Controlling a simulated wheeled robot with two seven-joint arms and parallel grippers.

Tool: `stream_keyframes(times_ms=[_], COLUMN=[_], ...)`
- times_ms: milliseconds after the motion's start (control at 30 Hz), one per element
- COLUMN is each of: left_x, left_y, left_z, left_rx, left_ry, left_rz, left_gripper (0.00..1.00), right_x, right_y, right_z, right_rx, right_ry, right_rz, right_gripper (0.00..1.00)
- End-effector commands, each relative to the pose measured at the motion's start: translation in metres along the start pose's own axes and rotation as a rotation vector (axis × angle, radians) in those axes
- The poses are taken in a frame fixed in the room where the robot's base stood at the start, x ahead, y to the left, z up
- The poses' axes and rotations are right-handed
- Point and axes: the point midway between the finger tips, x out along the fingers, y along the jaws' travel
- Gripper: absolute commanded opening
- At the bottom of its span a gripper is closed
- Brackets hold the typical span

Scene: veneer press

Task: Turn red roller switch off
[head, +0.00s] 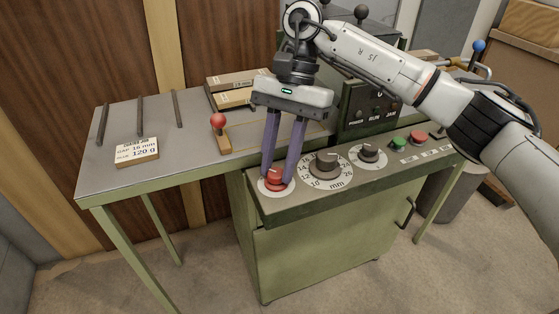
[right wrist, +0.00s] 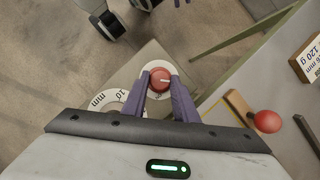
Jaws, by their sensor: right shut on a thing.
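The red roller switch (head: 275,181) is a red rotary knob on a round white dial plate at the left end of the green machine's front panel. My right gripper (head: 277,180) reaches down onto it from above, with its two purple fingers on either side of the knob, shut on it. In the right wrist view the red knob (right wrist: 160,79) sits between the fingertips (right wrist: 160,82), with a pale mark on its face. Lettering on its dial plate is too small to read. My left gripper is not in view.
Right of the knob are a large mm dial (head: 326,163), a smaller dark dial (head: 369,153), a green button (head: 398,145) and a red button (head: 419,137). A red-ball lever (head: 218,121) and a label block (head: 137,152) are on the grey table (head: 100,180).

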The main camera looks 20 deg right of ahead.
Motion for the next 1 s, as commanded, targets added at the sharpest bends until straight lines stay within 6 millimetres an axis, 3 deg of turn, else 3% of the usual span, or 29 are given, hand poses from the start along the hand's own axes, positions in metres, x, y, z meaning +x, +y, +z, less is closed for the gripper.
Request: stream_keyframes(times_ms=[767, 800, 900, 1000], left_x=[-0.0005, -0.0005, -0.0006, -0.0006], left_y=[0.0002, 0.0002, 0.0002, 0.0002], left_z=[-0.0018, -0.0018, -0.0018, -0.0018], left_rx=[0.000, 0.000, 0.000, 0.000], left_ry=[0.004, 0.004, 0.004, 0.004], left_rz=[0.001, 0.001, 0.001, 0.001], left_gripper=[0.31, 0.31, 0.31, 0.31], right_x=[0.0000, 0.0000, 0.0000, 0.0001], right_y=[-0.0011, -0.0010, -0.0010, -0.0010], right_z=[0.0002, 0.0002, 0.0002, 0.0001], right_rx=[-0.098, -0.098, -0.098, -0.097], right_ry=[0.001, 0.001, 0.001, 0.001], right_rz=[0.040, 0.040, 0.040, 0.040], right_gripper=[0.04, 0.29, 0.45, 0.45])
